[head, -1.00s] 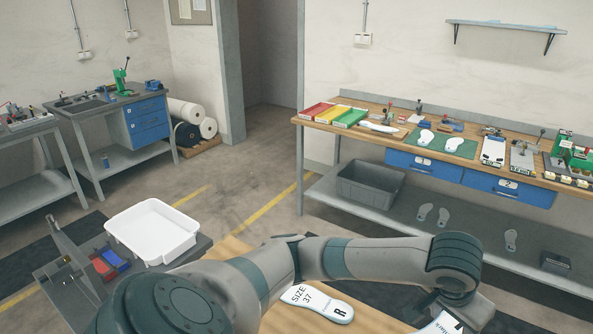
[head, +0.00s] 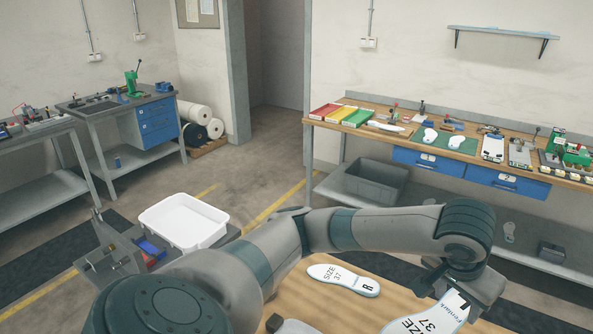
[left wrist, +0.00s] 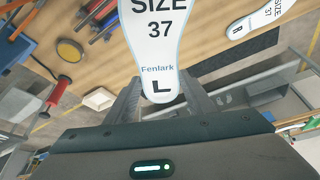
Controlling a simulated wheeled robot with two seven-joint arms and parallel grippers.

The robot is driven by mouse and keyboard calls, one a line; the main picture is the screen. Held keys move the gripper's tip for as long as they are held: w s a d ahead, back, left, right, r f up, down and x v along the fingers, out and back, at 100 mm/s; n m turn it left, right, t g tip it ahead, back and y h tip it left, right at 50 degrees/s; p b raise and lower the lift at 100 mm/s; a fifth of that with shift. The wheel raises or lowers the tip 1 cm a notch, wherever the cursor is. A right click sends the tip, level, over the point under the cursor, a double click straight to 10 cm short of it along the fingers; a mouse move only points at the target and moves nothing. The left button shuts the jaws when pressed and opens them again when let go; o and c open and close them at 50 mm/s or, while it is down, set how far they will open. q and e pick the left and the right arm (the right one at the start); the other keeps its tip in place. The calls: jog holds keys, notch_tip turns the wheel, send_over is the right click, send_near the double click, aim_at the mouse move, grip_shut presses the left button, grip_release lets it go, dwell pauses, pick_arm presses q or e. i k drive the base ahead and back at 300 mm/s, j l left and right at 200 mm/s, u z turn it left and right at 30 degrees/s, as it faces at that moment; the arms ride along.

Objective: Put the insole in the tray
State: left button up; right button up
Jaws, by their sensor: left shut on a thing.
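A white insole marked "SIZE 37 Fenlark L" (head: 430,318) is at the bottom right of the head view, partly cut off. My left gripper (head: 468,294) is shut on its end near the L. In the left wrist view the insole (left wrist: 156,42) runs up from between the fingers of the gripper (left wrist: 159,92). I cannot tell how far it is above the wooden table. A second insole marked R (head: 343,279) lies flat on the table, left of the gripper. The white tray (head: 184,222) stands empty farther left, beyond my left arm. My right gripper is not in view.
The wooden table (head: 393,271) around the R insole is bare. A grey surface with a blue bin (head: 152,250) and metal parts is left of the tray. A long workbench (head: 400,146) with trays and tools stands at the back right.

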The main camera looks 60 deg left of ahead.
aim_at(177, 232)
jog(key=k+j, duration=0.8)
jog(key=j, duration=0.2)
jog(key=k+j, duration=0.15)
jog(key=j, duration=0.2)
jog(key=k+j, duration=0.2)
jog(key=j, duration=0.2)
jog(key=k+j, duration=0.2)
jog(key=j, duration=0.2)
jog(key=k+j, duration=0.15)
jog(key=j, duration=0.25)
jog(key=k+j, duration=0.2)
jog(key=j, duration=0.15)
jog(key=k+j+z, duration=0.1)
jog(key=j, duration=0.3)
jog(key=k, duration=0.1)
